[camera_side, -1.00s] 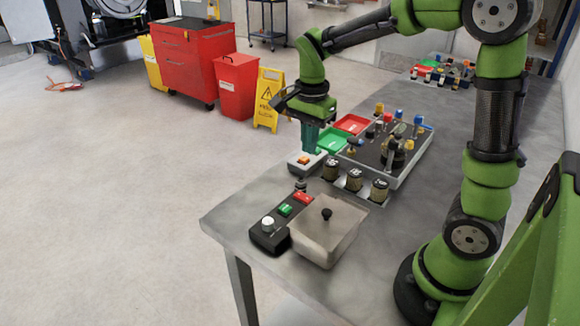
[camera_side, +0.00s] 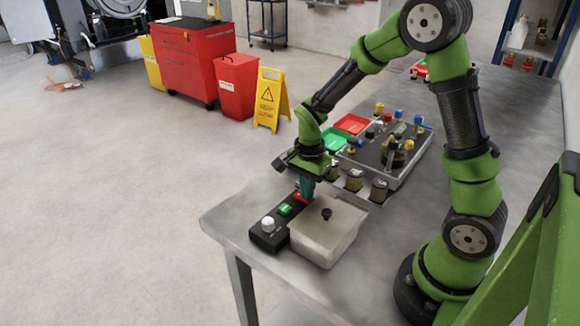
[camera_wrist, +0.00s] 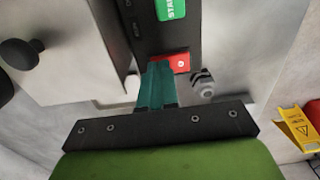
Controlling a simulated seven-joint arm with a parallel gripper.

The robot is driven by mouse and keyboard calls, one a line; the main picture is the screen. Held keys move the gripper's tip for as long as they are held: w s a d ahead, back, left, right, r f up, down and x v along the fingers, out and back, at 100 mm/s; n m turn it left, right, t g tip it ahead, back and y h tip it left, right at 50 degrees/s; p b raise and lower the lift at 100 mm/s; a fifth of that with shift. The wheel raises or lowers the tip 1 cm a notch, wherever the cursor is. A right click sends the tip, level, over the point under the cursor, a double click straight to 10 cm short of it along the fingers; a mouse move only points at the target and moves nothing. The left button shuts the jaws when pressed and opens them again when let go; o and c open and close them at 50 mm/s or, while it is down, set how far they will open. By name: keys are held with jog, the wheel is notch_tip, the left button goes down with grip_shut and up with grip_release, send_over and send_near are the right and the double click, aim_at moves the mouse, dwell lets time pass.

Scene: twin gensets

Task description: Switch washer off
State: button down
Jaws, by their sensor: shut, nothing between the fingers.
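The washer (camera_side: 325,238) is a pale box with a black lid knob (camera_side: 326,214). Its black control panel (camera_side: 262,239) carries a white knob (camera_side: 267,224), a green START button (camera_side: 285,210) and a red button (camera_side: 298,197). The wrist view shows the green button (camera_wrist: 171,8) and the red button (camera_wrist: 182,62). My gripper (camera_side: 305,196) is shut and empty, pointing down at the red end of the panel. In the wrist view its teal fingers (camera_wrist: 158,68) lie just beside the red button and partly cover it. I cannot tell whether they touch it.
Several dark jars (camera_side: 354,180) stand behind the washer. A grey tray with valves and coloured knobs (camera_side: 400,170), a green bin (camera_side: 334,140) and a red bin (camera_side: 352,124) are farther back. A grey ribbed part (camera_wrist: 202,85) sits beyond the panel's red end. The right tabletop is clear.

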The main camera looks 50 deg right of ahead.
jog(key=shift+s+f, duration=0.1)
jog(key=shift+f, duration=0.15)
dwell(0.3)
jog(key=shift+w+r, duration=0.25)
jog(key=shift+w, duration=0.65)
jog(key=shift+r, duration=0.15)
notch_tip(320, 180, up, 14)
jog(key=s, duration=0.2)
